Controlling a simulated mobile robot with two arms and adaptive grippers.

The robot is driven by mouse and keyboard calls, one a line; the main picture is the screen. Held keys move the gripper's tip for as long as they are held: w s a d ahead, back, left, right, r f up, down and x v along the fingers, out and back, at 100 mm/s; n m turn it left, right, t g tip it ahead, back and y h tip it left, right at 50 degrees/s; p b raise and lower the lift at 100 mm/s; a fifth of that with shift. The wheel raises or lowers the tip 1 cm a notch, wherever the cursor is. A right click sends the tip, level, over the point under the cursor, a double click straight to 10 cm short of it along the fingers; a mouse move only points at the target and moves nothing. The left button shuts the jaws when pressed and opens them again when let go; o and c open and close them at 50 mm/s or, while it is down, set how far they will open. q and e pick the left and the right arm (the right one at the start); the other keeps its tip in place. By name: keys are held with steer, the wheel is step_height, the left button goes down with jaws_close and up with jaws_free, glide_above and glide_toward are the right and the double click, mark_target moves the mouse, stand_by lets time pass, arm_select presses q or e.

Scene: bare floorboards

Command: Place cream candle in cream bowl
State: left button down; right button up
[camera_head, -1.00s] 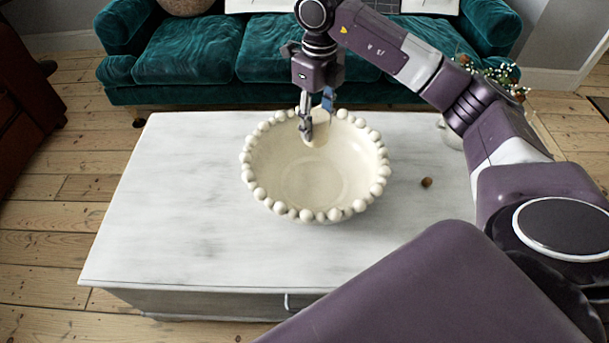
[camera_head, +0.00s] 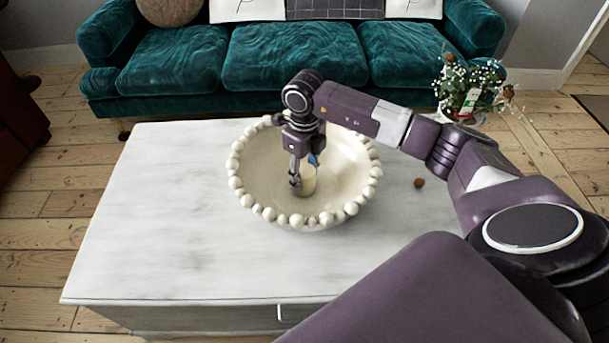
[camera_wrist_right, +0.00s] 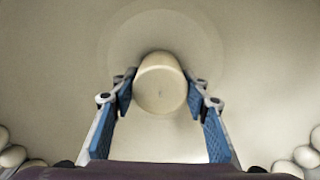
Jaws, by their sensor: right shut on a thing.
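The cream bowl (camera_head: 345,185) has a rim of round beads and stands on a pale marble-topped table. My right gripper (camera_head: 303,183) points down inside the bowl. It is shut on the cream candle (camera_head: 309,181), which is low in the bowl near its floor; I cannot tell whether it touches. In the right wrist view the candle (camera_wrist_right: 160,85) shows its round end between the blue-padded fingers (camera_wrist_right: 160,100), with the bowl's inside (camera_wrist_right: 60,60) all around. The left gripper is not in view.
The table top (camera_head: 150,210) is clear to the left of the bowl. A small brown nut-like thing (camera_head: 419,183) lies right of the bowl. A flower vase (camera_head: 470,95) stands at the back right. A teal sofa (camera_head: 290,55) is behind the table.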

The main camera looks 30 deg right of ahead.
mark_target(304, 169)
steer(key=shift+f, duration=0.1)
steer(key=o, duration=1.3)
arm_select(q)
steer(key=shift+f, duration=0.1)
arm_select(e)
steer(key=shift+r, duration=0.25)
step_height(304, 169, up, 4)
steer(key=shift+w+r+p, duration=0.1)
steer(key=shift+r+p, duration=0.05)
steer(key=shift+p, duration=0.4)
step_height(304, 169, up, 7)
steer(key=shift+p, duration=0.6)
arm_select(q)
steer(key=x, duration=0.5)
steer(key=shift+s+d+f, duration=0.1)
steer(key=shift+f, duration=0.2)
arm_select(e)
steer(key=shift+r, duration=0.3)
